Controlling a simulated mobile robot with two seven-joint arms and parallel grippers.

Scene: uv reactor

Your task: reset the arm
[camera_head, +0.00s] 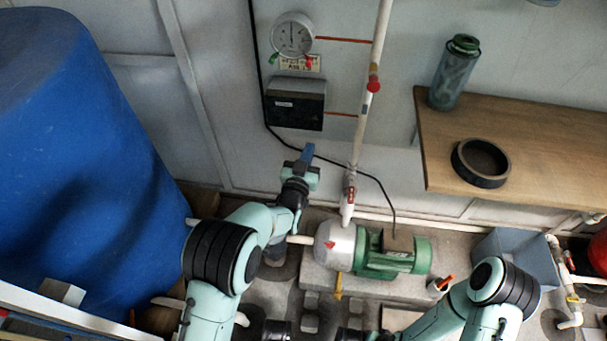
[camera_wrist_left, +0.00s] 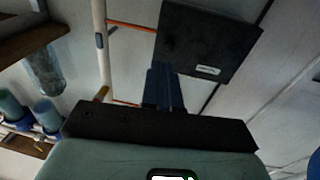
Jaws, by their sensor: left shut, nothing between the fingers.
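My left arm comes in from the lower left in the head view. Its gripper (camera_head: 307,153) points up toward the wall, below the black box, with its blue fingers together and nothing between them. In the left wrist view the fingers (camera_wrist_left: 164,88) are shut, with the black box (camera_wrist_left: 203,40) beyond them. My right arm shows at the lower right of the head view, bent, with its gripper out of view.
A blue tank (camera_head: 80,160) fills the left. The black box (camera_head: 296,103) and a gauge (camera_head: 292,38) hang on the wall. A green pump (camera_head: 395,254) stands below. A wooden shelf (camera_head: 560,150) holds a bottle (camera_head: 454,74) and black ring (camera_head: 481,180). A white pipe (camera_head: 362,125) runs down.

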